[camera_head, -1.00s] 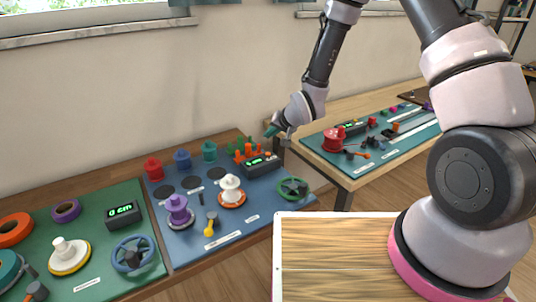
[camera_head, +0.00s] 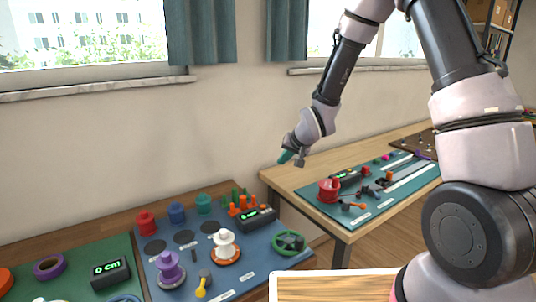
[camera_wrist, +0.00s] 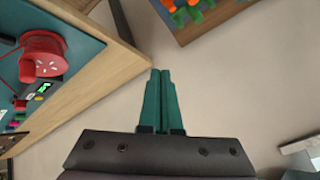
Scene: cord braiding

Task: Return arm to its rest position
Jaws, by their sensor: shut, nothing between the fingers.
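My gripper (camera_head: 285,157) has green fingers and hangs in the air in front of the wall, between the two work tables in the head view. In the wrist view its two fingers (camera_wrist: 161,78) lie side by side, shut, with nothing between them. My arm rises from the right side of the head view and bends down to the gripper. The gripper touches nothing that I can see.
A blue mat (camera_head: 228,270) holds coloured spools, a small display (camera_head: 257,219) and a green handwheel (camera_head: 288,243). A teal mat (camera_head: 345,215) with a red spool (camera_head: 329,190) lies on the right table (camera_head: 285,182). A green mat is at lower left.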

